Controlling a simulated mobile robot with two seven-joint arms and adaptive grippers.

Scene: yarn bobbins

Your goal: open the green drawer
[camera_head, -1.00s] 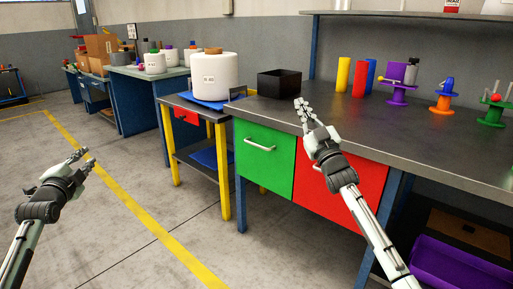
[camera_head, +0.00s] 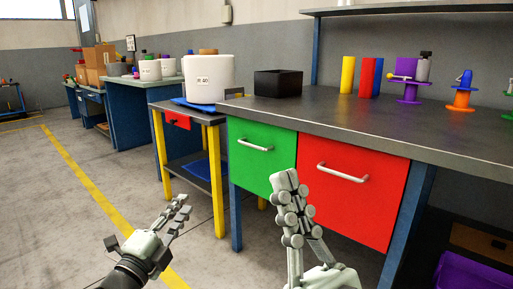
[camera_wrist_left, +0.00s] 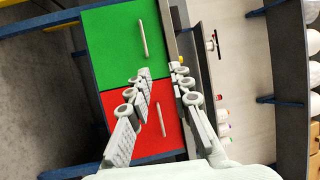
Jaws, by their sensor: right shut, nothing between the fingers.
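The green drawer (camera_head: 250,168) is shut, flush in the front of the grey workbench (camera_head: 330,120), with a pale bar handle (camera_head: 255,145). It also shows in the left wrist view (camera_wrist_left: 110,45), turned on its side, with its handle (camera_wrist_left: 143,38) clear of my fingers. My left gripper (camera_head: 183,204) is low and left of the drawer, over the floor, not touching it. In the left wrist view its fingers (camera_wrist_left: 162,72) are apart with nothing between them. My right gripper (camera_head: 286,180) is shut and empty, in front of the seam between the green and red drawers.
A shut red drawer (camera_head: 355,205) is right of the green one. A black bin (camera_head: 278,83) and coloured spools stand on the bench. The floor at left is free.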

